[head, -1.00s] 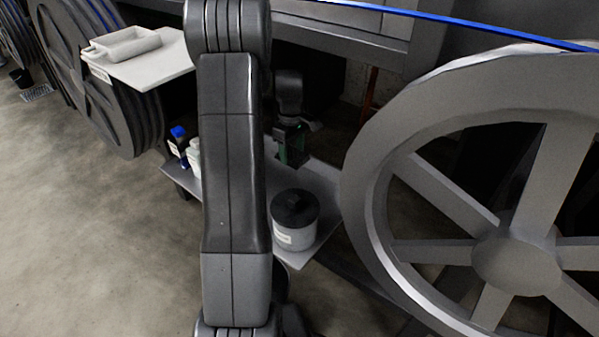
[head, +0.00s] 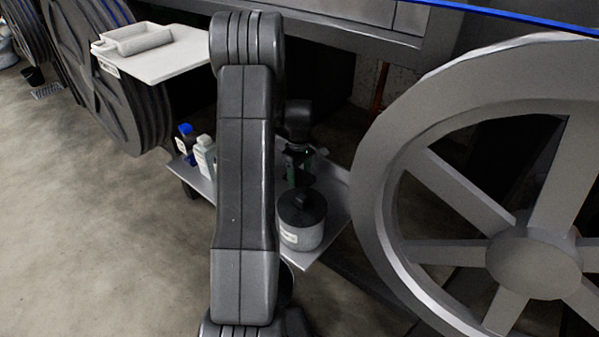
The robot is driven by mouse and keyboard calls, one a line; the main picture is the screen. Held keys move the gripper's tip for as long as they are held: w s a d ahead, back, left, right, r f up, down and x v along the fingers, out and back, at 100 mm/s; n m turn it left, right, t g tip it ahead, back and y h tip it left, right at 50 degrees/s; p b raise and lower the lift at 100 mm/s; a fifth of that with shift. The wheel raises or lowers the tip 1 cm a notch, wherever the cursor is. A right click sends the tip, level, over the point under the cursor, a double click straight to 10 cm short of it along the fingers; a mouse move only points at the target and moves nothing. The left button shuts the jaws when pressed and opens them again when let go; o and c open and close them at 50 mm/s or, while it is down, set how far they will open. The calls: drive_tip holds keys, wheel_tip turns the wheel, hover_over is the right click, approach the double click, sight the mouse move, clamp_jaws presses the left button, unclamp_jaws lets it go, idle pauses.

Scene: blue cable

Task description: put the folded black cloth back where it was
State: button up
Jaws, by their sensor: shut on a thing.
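My gripper (head: 298,172) is over the grey shelf, just behind and above a white canister with a black lid, and partly behind that lid. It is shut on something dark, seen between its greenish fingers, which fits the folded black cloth. The cloth's shape and folds cannot be made out. No other black cloth shows clearly in the head view. Whether the held thing touches the shelf is hidden.
The canister (head: 302,222) stands at the front of the grey shelf (head: 332,222). A blue-capped bottle (head: 186,143) and a pale bottle (head: 205,156) stand at its left end. A large spoked wheel (head: 385,160) closes off the right. A white board (head: 185,60) holds a tray.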

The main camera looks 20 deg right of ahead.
sight(299, 174)
drive_tip(key=o, duration=0.9)
drive_tip(key=shift+f, duration=0.1)
drive_tip(key=shift+o, duration=0.2)
wheel_tip(299, 174, up, 12)
drive_tip(key=p, duration=0.2)
drive_tip(key=shift+r, duration=0.2)
wheel_tip(299, 174, down, 12)
drive_tip(key=shift+f+b, duration=0.1)
drive_tip(key=shift+b, duration=0.85)
drive_tip(key=shift+r, duration=0.3)
drive_tip(key=shift+r+p, duration=0.4)
drive_tip(key=shift+r, duration=1.1)
